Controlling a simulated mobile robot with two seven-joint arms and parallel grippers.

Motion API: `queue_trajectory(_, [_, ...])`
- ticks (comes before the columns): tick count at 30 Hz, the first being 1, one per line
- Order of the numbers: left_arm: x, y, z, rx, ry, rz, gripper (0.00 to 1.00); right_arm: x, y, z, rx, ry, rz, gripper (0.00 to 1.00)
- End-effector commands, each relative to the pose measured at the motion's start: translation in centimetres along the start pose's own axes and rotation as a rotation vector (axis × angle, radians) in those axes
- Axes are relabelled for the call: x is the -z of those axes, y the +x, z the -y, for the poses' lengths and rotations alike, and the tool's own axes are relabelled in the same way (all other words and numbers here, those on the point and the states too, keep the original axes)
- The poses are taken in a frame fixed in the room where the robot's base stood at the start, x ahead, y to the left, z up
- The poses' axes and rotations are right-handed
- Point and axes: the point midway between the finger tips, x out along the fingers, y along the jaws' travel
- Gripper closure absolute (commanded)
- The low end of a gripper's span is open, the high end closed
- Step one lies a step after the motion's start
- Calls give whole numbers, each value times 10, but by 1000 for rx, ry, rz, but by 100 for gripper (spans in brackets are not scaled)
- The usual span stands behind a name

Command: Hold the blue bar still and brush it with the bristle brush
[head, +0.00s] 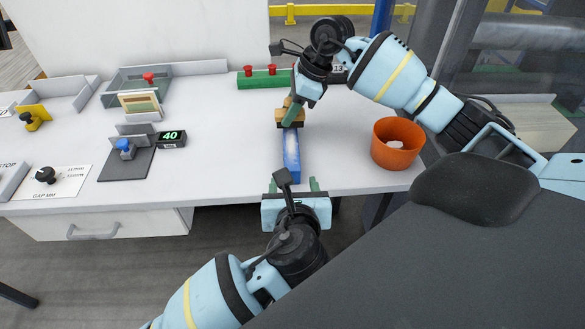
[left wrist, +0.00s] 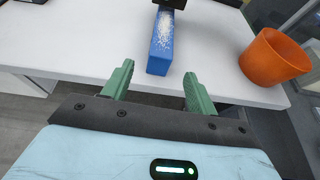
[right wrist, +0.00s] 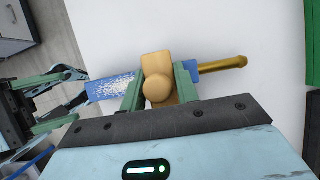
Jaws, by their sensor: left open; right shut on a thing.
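The blue bar (head: 291,160) lies on the white table, pointing toward the table's front edge. White powder or specks cover part of its top, seen in the left wrist view (left wrist: 160,50). In the head view the brush (head: 291,113) shows partly behind the green fingers. My left gripper (left wrist: 158,85) is open and empty, its fingers spread just short of the bar's near end at the table's front edge.
An orange bin (head: 397,144) stands right of the bar near the table edge. A green block with red knobs (head: 262,77) lies behind. A brass-coloured rod (right wrist: 222,65) extends beside the brush. Several fixtures and a display reading 40 (head: 171,138) stand at left.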

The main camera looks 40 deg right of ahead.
Motion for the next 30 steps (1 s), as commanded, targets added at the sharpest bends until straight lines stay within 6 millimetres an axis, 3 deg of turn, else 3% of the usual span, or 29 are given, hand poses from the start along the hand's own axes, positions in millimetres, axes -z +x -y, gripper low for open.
queue_trajectory(15, [0,64,0,-1,-1,0,42,0,0,0,0,0,1,93])
queue_trajectory(30, [0,74,0,1,-1,0,42,0,0,0,0,0,1,93])
